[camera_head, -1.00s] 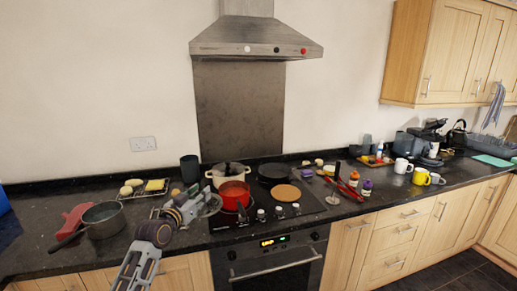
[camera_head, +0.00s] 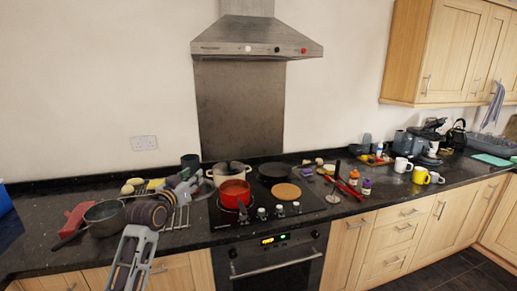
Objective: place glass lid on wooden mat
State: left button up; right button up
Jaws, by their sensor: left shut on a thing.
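My left gripper (camera_head: 186,188) is over the counter just left of the red pot. It is shut on what looks like the glass lid (camera_head: 203,189), seen small and partly hidden by the fingers. The round tan wooden mat (camera_head: 286,190) lies flat on the right part of the black cooktop, with nothing on it. The lid is apart from the mat, to its left. My right gripper is out of view.
The red pot (camera_head: 234,192) and a lidded cream pot (camera_head: 229,170) stand between the gripper and the mat. A dark pan (camera_head: 274,170) sits behind the mat. A grey saucepan (camera_head: 104,215) is at left. Spice jars (camera_head: 366,187) stand at right.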

pick_arm(q)
jog(key=shift+n+y, duration=0.4)
jog(key=shift+y, duration=0.2)
jog(key=s+r, duration=0.1)
jog(key=r, duration=0.3)
jog(key=s+r, duration=0.1)
jog(key=r, duration=0.1)
jog(key=shift+s+a+r, duration=0.15)
jog(key=shift+s+a, duration=0.05)
jog(key=shift+s, duration=0.1)
jog(key=shift+s+d+r, duration=0.1)
jog(key=shift+s+r, duration=0.05)
jog(key=shift+s, duration=0.2)
jog(key=shift+s+d+f, duration=0.1)
jog(key=shift+s+f, duration=0.1)
jog(key=shift+s, duration=0.4)
jog(key=s+f, duration=0.6)
jog(key=f, duration=0.6)
jog(key=s+d+f+n+y, duration=0.1)
jog(key=s+f, duration=0.5)
jog(key=f, duration=0.6)
jog(key=s+f+y, duration=0.1)
jog(key=s+f, duration=0.6)
jog(key=f, duration=0.5)
jog(key=shift+d+n, duration=0.25)
jog(key=shift+n, duration=0.05)
jog(key=shift+r, duration=0.15)
